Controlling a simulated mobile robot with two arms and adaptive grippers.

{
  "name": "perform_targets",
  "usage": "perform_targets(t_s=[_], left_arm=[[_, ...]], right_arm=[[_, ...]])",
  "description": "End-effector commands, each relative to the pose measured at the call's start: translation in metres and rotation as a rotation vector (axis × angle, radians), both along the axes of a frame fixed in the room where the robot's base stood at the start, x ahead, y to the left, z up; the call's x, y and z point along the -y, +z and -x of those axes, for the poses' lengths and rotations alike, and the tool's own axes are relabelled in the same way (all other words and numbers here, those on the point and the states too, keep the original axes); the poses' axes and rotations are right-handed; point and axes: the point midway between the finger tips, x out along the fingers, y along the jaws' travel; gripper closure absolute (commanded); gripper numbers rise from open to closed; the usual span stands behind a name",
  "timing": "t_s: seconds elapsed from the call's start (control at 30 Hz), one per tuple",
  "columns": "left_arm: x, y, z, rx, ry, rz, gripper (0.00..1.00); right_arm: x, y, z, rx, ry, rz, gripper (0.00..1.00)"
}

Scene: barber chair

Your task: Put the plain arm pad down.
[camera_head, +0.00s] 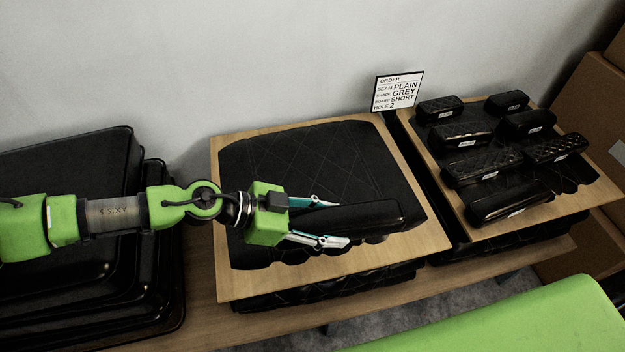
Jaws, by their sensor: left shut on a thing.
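My left gripper (325,222) reaches in from the left and is shut on a plain black arm pad (358,217). The pad is long, smooth and rounded, and it points to the right. It is over the front part of a black quilted cushion (320,155), which lies on a wooden board (232,284). I cannot tell whether the pad touches the cushion. My right gripper is not in view.
A second wooden board (487,231) at the right bears several labelled black arm pads, such as a plain one (508,202). An order card (398,91) stands behind. Black trays (75,215) are stacked at the left. Cardboard boxes (590,110) stand at the far right.

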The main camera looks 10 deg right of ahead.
Motion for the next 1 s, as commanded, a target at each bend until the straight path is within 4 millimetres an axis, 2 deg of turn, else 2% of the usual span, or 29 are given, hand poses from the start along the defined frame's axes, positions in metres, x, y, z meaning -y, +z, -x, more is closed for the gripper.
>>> perform_targets(t_s=[0.17, 0.5, 0.6, 0.7, 1.0], left_arm=[[-0.015, -0.006, -0.015, -0.003, 0.049, 0.003, 0.89], [-0.090, -0.042, -0.045, -0.004, 0.050, 0.001, 0.89], [-0.102, -0.063, -0.049, -0.004, 0.045, 0.002, 0.89], [-0.113, -0.077, -0.054, -0.002, 0.044, 0.002, 0.89], [-0.130, -0.099, -0.061, -0.001, 0.044, 0.002, 0.89]], right_arm=[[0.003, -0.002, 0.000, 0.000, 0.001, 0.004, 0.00], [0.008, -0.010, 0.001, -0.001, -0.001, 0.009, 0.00], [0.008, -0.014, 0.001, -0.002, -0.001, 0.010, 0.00], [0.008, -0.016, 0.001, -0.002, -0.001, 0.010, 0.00], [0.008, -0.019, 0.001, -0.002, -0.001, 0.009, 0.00]])
